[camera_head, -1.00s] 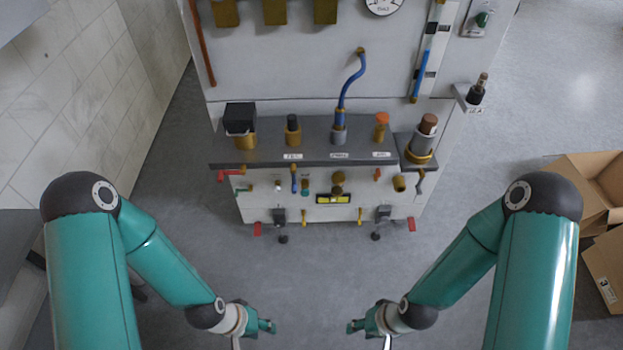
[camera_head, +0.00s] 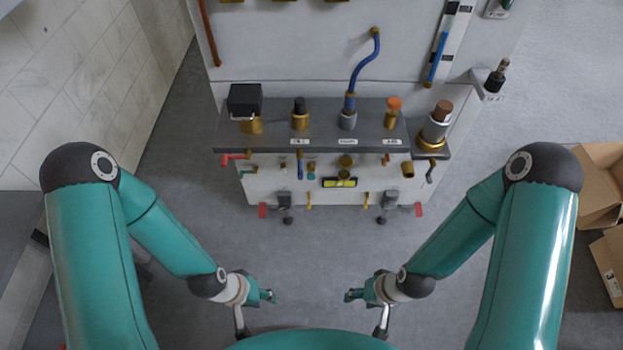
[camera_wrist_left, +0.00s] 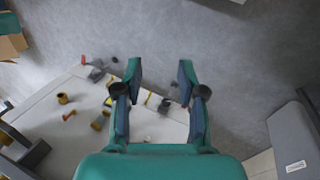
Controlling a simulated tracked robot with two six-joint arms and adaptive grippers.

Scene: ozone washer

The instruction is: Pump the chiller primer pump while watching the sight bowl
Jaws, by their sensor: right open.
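The washer's dark shelf (camera_head: 320,142) carries several brass fittings with small labels too blurred to read. On it stand a black square cap (camera_head: 245,98), a black-knobbed fitting (camera_head: 300,112), a blue hose (camera_head: 357,72) on a grey fitting and an orange-knobbed fitting (camera_head: 393,112). A brown-topped cylinder (camera_head: 438,122) with a brass ring stands at its right end. I cannot tell which is the primer pump or the sight bowl. My left gripper (camera_head: 268,296) is open and empty, well short of the shelf; its parted fingers show in the left wrist view (camera_wrist_left: 160,80). My right gripper (camera_head: 352,296) is open and empty.
Below the shelf are small valves, red tabs and a yellow level-like gauge (camera_head: 340,182). A dark fitting (camera_head: 495,78) sits on a side bracket at right. Cardboard boxes (camera_head: 605,185) lie at far right. A tiled wall (camera_head: 95,80) rises at left. Floor before the washer is clear.

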